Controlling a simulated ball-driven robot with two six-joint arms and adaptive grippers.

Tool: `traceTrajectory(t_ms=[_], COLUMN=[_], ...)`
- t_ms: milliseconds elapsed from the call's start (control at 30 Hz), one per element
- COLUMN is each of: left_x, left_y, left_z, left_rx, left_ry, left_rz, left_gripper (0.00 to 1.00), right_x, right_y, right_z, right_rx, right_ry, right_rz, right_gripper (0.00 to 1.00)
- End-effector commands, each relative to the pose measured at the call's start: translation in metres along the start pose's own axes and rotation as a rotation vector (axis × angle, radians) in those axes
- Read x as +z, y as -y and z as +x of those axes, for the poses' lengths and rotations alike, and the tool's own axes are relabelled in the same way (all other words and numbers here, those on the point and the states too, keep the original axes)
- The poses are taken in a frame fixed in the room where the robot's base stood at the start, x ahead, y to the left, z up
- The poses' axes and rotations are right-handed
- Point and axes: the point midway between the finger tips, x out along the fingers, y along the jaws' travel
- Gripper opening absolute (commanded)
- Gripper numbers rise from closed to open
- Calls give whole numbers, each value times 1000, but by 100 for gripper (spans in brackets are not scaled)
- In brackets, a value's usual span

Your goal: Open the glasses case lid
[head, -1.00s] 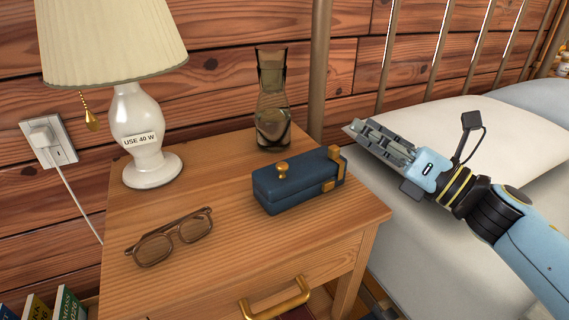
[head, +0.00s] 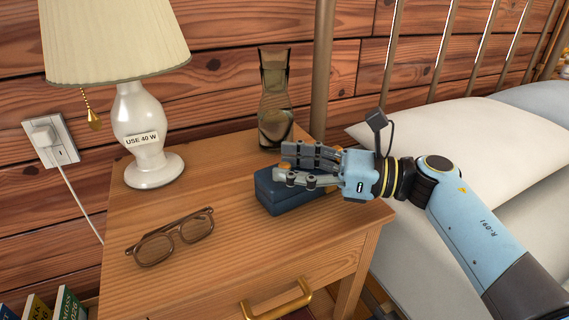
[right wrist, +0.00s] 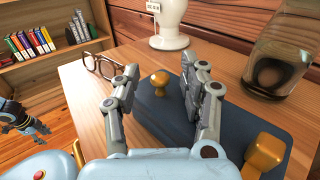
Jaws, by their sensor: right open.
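The glasses case (head: 287,203) is a dark blue box with its lid shut, near the right side of the nightstand. My right gripper (head: 280,162) is open over it, hiding much of its top. In the right wrist view the case (right wrist: 232,122) shows a brass knob (right wrist: 159,80) on its lid and brass hinge-like fittings (right wrist: 264,152). The knob lies between the spread fingers of the right gripper (right wrist: 160,66), with no clear contact. What seems my left gripper (right wrist: 22,122) shows small at the left edge; its jaws are unclear.
Brown glasses (head: 170,236) lie on the nightstand (head: 225,255), left of the case. A white lamp (head: 140,125) stands behind them. A glass carafe (head: 274,100) stands just behind the case, close to my right gripper. The bed (head: 480,145) is at the right.

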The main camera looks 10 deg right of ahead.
Motion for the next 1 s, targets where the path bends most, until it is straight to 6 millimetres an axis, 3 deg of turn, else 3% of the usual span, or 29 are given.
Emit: traceTrajectory(t_ms=[133, 433, 767, 1000], left_x=[-3, -2, -2, -2], left_y=[0, -1, -1, -1], left_z=[-1, -1, -1, -1], left_rx=[0, 1, 1, 1], left_ry=[0, 2, 1, 1], left_rz=[0, 1, 0, 0], left_gripper=[40, 40, 40, 40], right_x=[0, 0, 0, 0], right_y=[0, 0, 0, 0], right_z=[12, 14, 14, 14], right_rx=[0, -1, -1, -1], right_ry=[1, 0, 0, 0], right_rz=[0, 0, 0, 0], right_gripper=[43, 43, 0, 0])
